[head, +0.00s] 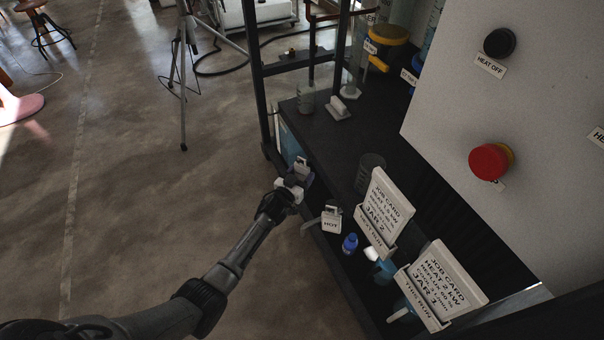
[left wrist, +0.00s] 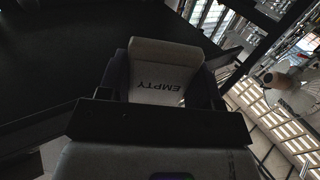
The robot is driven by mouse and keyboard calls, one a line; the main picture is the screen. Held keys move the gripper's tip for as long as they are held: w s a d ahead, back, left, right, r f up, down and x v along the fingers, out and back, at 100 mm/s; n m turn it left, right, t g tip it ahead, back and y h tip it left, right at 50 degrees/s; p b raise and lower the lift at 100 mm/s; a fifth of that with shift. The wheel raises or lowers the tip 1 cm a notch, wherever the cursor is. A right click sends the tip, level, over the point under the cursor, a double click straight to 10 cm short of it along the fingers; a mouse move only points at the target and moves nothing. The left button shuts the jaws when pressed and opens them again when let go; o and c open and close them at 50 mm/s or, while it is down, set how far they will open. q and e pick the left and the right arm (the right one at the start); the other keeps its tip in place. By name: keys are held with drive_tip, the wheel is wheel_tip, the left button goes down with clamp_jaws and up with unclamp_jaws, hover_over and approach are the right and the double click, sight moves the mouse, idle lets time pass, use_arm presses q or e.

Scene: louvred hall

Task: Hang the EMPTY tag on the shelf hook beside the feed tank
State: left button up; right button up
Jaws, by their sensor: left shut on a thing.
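My left gripper (head: 299,178) is at the left edge of the dark bench, shut on the EMPTY tag (head: 302,163). In the left wrist view the pale tag (left wrist: 158,75) sits between the fingers, its word EMPTY upside down. A pale-blue tank (head: 289,144), possibly the feed tank, stands at the bench's left side, just beyond the gripper. No free hook can be made out beside it; the gripper may cover that spot. My right gripper is in neither view.
A HOT tag (head: 331,219) hangs nearer me, by a pale peg (head: 309,225). A blue-capped bottle (head: 350,243) and two job cards (head: 383,213) (head: 443,282) are to its right. A dark frame post (head: 258,80) rises beyond the gripper.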

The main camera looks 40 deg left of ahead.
use_arm(q)
clamp_jaws()
drive_tip(key=shift+r+p, duration=0.45)
drive_tip(key=shift+r+p, duration=0.3)
drive_tip(key=shift+p, duration=0.05)
drive_tip(key=shift+r, duration=0.1)
drive_tip(key=shift+s+a, duration=0.1)
drive_tip(key=shift+s, duration=0.05)
idle(0.5)
